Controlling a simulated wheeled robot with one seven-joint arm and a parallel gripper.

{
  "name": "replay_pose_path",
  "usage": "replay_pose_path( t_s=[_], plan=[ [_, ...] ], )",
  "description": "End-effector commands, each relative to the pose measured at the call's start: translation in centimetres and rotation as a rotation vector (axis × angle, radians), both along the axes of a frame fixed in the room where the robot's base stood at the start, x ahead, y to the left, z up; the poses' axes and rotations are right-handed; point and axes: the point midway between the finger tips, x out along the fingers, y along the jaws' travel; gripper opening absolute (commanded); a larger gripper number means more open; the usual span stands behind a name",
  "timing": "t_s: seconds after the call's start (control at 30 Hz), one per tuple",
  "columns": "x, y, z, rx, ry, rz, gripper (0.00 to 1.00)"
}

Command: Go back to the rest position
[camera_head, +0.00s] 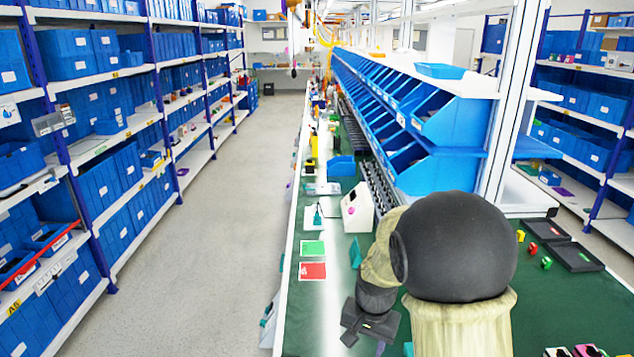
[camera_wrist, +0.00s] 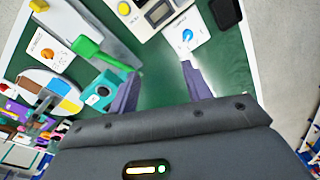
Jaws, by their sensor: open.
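My gripper (camera_head: 368,322) is low over the front part of the green table in the head view, with my arm bent above it. In the wrist view its two grey fingers (camera_wrist: 162,86) are spread apart with green table between them and nothing held. A white plate with a blue rotary knob (camera_wrist: 187,37) lies beyond the fingertips, apart from them. A second white plate with an orange knob (camera_wrist: 47,53) is at the upper left of the wrist view. My arm hides part of the table in the head view.
A white device (camera_head: 357,208) stands on the green table (camera_head: 560,300). Green (camera_head: 312,248) and red (camera_head: 312,271) cards lie near the left edge. A teal block (camera_wrist: 103,92) is left of the fingers. Blue bins (camera_head: 450,120) line the back; black trays (camera_head: 572,257) lie right.

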Motion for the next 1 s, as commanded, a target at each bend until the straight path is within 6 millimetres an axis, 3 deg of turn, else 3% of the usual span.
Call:
replay_pose_path(
  t_s=[0.2, 0.4, 0.53, 1.0],
  plan=[
    [-6.8, -3.1, 2.4, -0.031, -0.089, 0.213, 0.49],
    [-11.6, -4.7, 3.2, -0.084, -0.149, 0.377, 0.49],
    [-12.6, -4.9, 3.2, -0.098, -0.158, 0.415, 0.49],
    [-12.5, -4.8, 3.2, -0.097, -0.157, 0.413, 0.49]
  ],
)
